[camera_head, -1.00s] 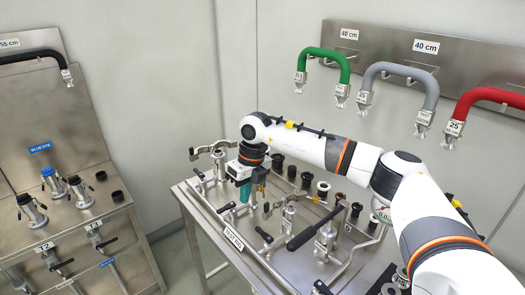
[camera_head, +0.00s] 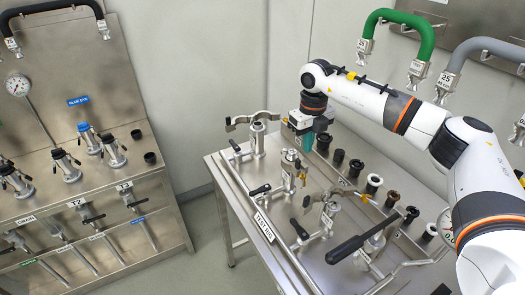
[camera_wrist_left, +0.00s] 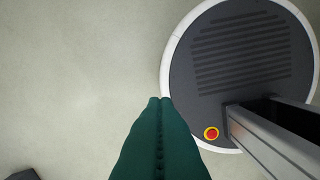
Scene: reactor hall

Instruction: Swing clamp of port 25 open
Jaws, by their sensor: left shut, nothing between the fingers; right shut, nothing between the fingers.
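The TEST RIG table (camera_head: 228,190) carries several ports with clamps. One clamp (camera_head: 250,121) at its back left corner has its curved arms spread wide above its port (camera_head: 257,140). Another port (camera_head: 290,168) stands just in front of my right gripper, and a further clamp (camera_head: 329,205) is nearer the front. I cannot read which of them is port 25. My right gripper (camera_head: 300,146) has teal fingers, points down behind the second port and is shut and empty; its tips are partly hidden. My left gripper (camera_wrist_left: 160,101) is shut and empty over the floor, away from the table.
A long black handle (camera_head: 345,250) sticks out over the rig's front. Black sockets (camera_head: 356,168) line its back. Green (camera_head: 425,40) and grey (camera_head: 478,48) hoses hang on the wall above. The BLUE DYE panel (camera_head: 85,60) stands left, with a floor gap between.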

